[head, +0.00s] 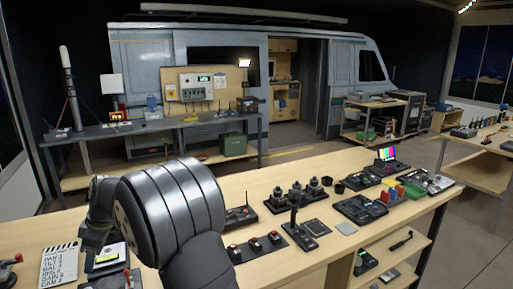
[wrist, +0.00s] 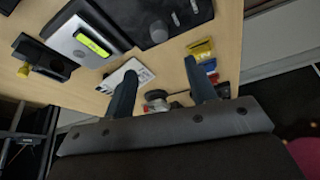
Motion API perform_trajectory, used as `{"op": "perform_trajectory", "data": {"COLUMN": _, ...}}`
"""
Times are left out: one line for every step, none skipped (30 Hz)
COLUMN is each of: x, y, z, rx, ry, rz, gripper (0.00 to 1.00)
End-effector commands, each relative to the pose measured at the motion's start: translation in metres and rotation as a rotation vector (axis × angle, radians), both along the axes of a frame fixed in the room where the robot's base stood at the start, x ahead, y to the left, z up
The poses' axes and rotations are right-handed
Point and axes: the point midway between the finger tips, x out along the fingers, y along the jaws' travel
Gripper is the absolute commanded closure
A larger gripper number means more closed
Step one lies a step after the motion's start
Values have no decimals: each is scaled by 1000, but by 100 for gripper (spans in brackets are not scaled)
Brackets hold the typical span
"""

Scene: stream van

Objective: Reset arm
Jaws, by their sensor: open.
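My gripper (wrist: 160,68) shows in the wrist view with its two dark fingers spread apart and nothing between the tips. The fingers point over the wooden bench top (wrist: 170,75). A device with a lit yellow-green display (wrist: 93,40) lies left of the fingers. A white card (wrist: 130,72) lies partly behind the left finger. A yellow piece (wrist: 201,50) is by the right finger. In the head view my arm fills the lower left, and the fingers cannot be made out there.
The near bench (head: 330,245) bears a slate board with text (head: 60,265), red-button boxes (head: 256,245), a joystick (head: 294,220) and a colour-bar monitor (head: 387,154). A back table (head: 150,127) stands before the van (head: 145,55). Bare bench shows around the joystick.

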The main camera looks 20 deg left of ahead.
Motion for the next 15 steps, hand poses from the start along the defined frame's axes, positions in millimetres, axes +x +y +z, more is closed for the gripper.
{"op": "perform_trajectory", "data": {"x": -3, "y": 3, "z": -11, "rx": -4, "ry": 2, "rz": 2, "gripper": 49}}
{"op": "perform_trajectory", "data": {"x": -4, "y": 5, "z": -17, "rx": -4, "ry": 2, "rz": 2, "gripper": 49}}
{"op": "perform_trajectory", "data": {"x": -5, "y": 8, "z": -24, "rx": -4, "ry": 2, "rz": 2, "gripper": 49}}
{"op": "perform_trajectory", "data": {"x": -6, "y": 10, "z": -30, "rx": -3, "ry": 1, "rz": 1, "gripper": 49}}
{"op": "perform_trajectory", "data": {"x": -8, "y": 12, "z": -36, "rx": -4, "ry": 2, "rz": 2, "gripper": 49}}
{"op": "perform_trajectory", "data": {"x": -10, "y": 14, "z": -43, "rx": -4, "ry": 2, "rz": 2, "gripper": 49}}
{"op": "perform_trajectory", "data": {"x": -11, "y": 17, "z": -49, "rx": -2, "ry": 2, "rz": 1, "gripper": 49}}
{"op": "perform_trajectory", "data": {"x": -12, "y": 19, "z": -54, "rx": -4, "ry": 3, "rz": 2, "gripper": 49}}
{"op": "perform_trajectory", "data": {"x": -14, "y": 21, "z": -62, "rx": -3, "ry": 3, "rz": 2, "gripper": 49}}
{"op": "perform_trajectory", "data": {"x": -15, "y": 23, "z": -67, "rx": -2, "ry": 2, "rz": 0, "gripper": 49}}
{"op": "perform_trajectory", "data": {"x": -16, "y": 25, "z": -73, "rx": -4, "ry": 2, "rz": 1, "gripper": 49}}
{"op": "perform_trajectory", "data": {"x": -17, "y": 28, "z": -80, "rx": -3, "ry": 2, "rz": 0, "gripper": 49}}
{"op": "perform_trajectory", "data": {"x": -18, "y": 30, "z": -86, "rx": -3, "ry": 2, "rz": 0, "gripper": 49}}
{"op": "perform_trajectory", "data": {"x": -20, "y": 32, "z": -91, "rx": -4, "ry": 2, "rz": 1, "gripper": 49}}
{"op": "perform_trajectory", "data": {"x": -21, "y": 34, "z": -99, "rx": -3, "ry": 1, "rz": 1, "gripper": 49}}
